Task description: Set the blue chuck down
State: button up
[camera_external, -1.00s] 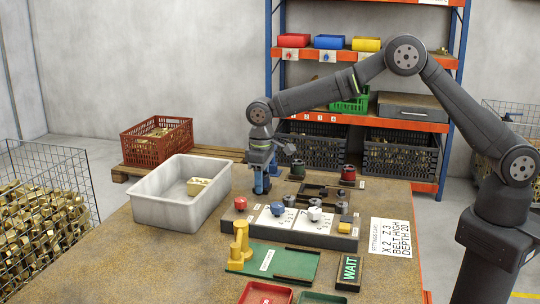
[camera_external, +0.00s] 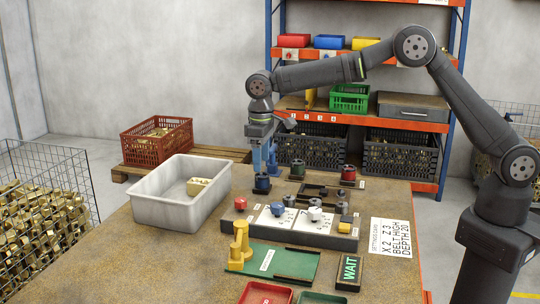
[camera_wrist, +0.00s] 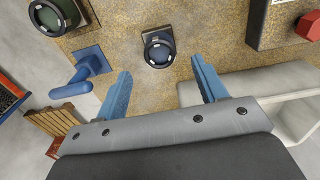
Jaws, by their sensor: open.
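The blue chuck (camera_external: 262,184) is a short dark-blue cylinder with a dark top. It stands upright on the tabletop, between the white bin and the green chuck. In the wrist view the blue chuck (camera_wrist: 158,50) appears beyond the fingertips, near the middle of the gap, touching neither finger. My gripper (camera_external: 264,168) is directly above it, pointing down, with its blue fingers apart and empty. The open fingers also show in the wrist view (camera_wrist: 158,75).
A green chuck (camera_external: 297,170) and a red chuck (camera_external: 348,174) stand to the right. The white bin (camera_external: 165,210) is at left, and the control panel (camera_external: 300,228) is in front.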

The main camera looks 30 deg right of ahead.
aim_at(262, 179)
jog(key=shift+r, duration=2.3)
jog(key=shift+f, duration=0.1)
notch_tip(262, 179, down, 12)
jog(key=shift+r, duration=1.75)
